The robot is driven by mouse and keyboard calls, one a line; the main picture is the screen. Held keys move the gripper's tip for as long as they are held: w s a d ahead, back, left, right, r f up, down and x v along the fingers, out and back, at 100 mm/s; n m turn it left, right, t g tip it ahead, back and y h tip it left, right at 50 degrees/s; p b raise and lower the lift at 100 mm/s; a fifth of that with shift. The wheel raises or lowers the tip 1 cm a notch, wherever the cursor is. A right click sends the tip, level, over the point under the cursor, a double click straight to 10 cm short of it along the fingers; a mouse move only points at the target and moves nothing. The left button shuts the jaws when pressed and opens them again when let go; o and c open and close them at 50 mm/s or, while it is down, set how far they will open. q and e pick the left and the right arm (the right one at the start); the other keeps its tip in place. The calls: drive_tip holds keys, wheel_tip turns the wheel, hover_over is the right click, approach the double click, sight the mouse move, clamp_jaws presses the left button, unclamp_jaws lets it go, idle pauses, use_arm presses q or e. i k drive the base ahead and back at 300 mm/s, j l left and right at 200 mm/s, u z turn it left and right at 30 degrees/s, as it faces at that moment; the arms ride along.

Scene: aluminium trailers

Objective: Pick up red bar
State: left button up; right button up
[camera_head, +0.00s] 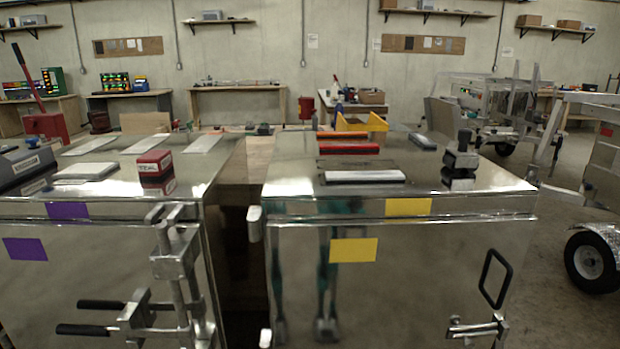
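A red bar (348,148) lies flat on the shiny metal top of the right-hand box (285,180), lengthwise from left to right, with a dark lower edge. An orange bar (342,135) lies just behind it. A white bar (364,177) lies in front of it, nearer the front edge. Neither of my grippers can be made out in the head view, and nothing is touching the red bar.
A red block (155,164) and pale plates (88,171) sit on the left-hand box top. A black clamp-like object (460,160) stands at the right end of the right-hand box. A yellow bin (360,123) is behind the bars. A gap separates the boxes.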

sight(328, 146)
drive_tip(key=l+u, duration=0.3)
drive_tip(key=l, duration=0.15)
drive_tip(key=k+l+u, duration=0.1)
drive_tip(key=l+u, duration=0.15)
drive_tip(key=l, duration=0.15)
drive_tip(key=k+l+u, duration=0.15)
drive_tip(key=l+u, duration=0.15)
drive_tip(key=k+l+u, duration=0.25)
drive_tip(key=l, duration=0.25)
drive_tip(key=k+l+u, duration=0.1)
drive_tip(key=l+u, duration=0.2)
drive_tip(key=l, duration=0.1)
